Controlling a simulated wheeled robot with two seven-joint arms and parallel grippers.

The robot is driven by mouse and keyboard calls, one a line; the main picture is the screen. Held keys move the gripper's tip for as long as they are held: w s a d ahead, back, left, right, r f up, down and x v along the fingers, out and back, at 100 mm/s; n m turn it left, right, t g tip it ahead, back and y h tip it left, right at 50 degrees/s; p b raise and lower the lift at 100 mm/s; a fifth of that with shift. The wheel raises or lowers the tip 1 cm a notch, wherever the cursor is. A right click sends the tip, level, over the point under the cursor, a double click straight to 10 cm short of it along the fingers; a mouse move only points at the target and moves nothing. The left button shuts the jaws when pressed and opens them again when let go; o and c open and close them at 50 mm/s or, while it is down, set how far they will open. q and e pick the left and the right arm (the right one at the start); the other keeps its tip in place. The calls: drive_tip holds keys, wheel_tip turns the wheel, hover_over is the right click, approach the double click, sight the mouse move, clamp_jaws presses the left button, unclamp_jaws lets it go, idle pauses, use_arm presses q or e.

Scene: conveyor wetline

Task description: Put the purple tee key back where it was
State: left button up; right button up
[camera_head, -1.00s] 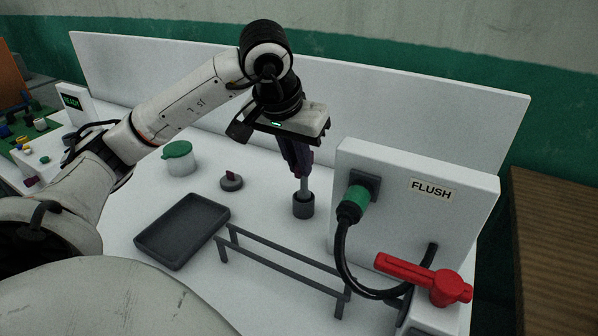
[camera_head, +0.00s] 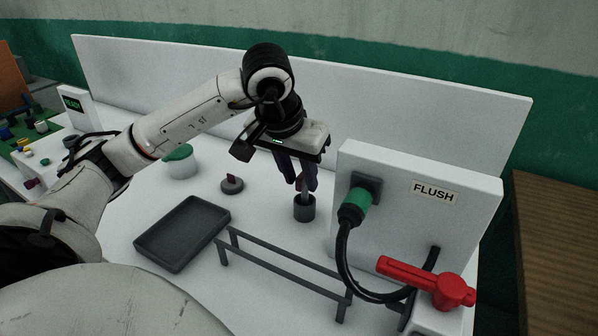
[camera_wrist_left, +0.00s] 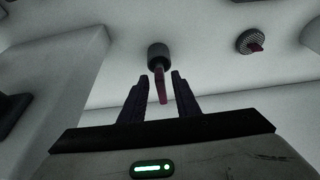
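The purple tee key (camera_head: 300,183) stands upright with its shaft in a small dark grey cup-shaped holder (camera_head: 304,211) on the white bench. In the left wrist view the tee key (camera_wrist_left: 160,86) points out of the holder (camera_wrist_left: 158,55), between the two fingers. My left gripper (camera_head: 297,178) is directly above the holder with its dark fingers spread around the key's handle. The left wrist view shows a gap on both sides of the key, so the fingers (camera_wrist_left: 160,88) are open. My right gripper is not in view.
A grey disc with a maroon grip (camera_head: 231,184) and a green-lidded white pot (camera_head: 180,162) stand left. A dark tray (camera_head: 182,234) and a low grey rail frame (camera_head: 285,262) are in front. The FLUSH panel (camera_head: 455,225) with hose and red lever (camera_head: 420,275) is close right.

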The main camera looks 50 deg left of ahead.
use_arm(q)
drive_tip(key=shift+r, duration=0.25)
drive_tip(key=p+v, duration=0.2)
drive_tip(key=v, duration=1)
drive_tip(key=shift+p, duration=0.35)
drive_tip(key=shift+f, duration=0.1)
